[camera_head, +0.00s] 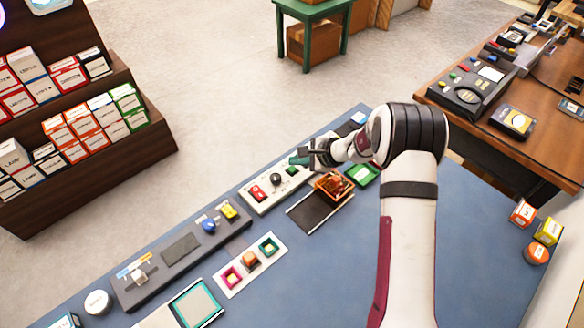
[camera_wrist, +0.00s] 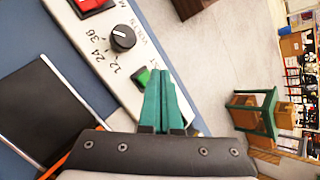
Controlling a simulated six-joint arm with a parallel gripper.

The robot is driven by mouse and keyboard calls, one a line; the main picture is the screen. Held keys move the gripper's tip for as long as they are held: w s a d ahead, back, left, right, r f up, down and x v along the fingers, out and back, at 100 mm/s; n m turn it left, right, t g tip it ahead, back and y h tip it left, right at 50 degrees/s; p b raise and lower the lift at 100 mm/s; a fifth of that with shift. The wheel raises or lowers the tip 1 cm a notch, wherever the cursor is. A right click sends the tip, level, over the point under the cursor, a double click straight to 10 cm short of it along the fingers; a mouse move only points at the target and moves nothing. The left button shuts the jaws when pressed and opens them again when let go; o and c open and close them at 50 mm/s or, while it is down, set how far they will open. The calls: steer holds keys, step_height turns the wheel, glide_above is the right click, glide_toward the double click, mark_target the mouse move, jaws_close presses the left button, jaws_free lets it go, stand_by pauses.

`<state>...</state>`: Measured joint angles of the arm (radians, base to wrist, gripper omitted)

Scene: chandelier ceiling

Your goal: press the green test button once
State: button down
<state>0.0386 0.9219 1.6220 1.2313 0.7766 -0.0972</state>
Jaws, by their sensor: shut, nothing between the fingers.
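The green test button (camera_wrist: 143,78) sits on a white panel (camera_wrist: 108,60), at the panel's end beyond a black knob. In the head view the green button (camera_head: 291,170) shows just left of and below my fingertips. My gripper (camera_wrist: 165,80) is shut and empty, its teal fingers together. In the wrist view the fingertips lie just right of the button and partly overlap the panel's edge. In the head view my gripper (camera_head: 298,159) is over the panel's far end. I cannot tell whether the fingertips touch the panel.
A black knob (camera_wrist: 122,38) and a red switch (camera_wrist: 92,5) share the panel. A dark mat (camera_head: 320,212) and an orange translucent box (camera_head: 333,186) lie close beside it. A grey console (camera_head: 180,250) with blue and yellow buttons stands to the left on the blue table (camera_head: 350,265).

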mark_target(296, 173)
steer(key=shift+f, duration=0.45)
steer(key=shift+f, duration=0.5)
stand_by(0.7)
steer(key=shift+r, duration=0.95)
steer(key=shift+r, duration=2.5)
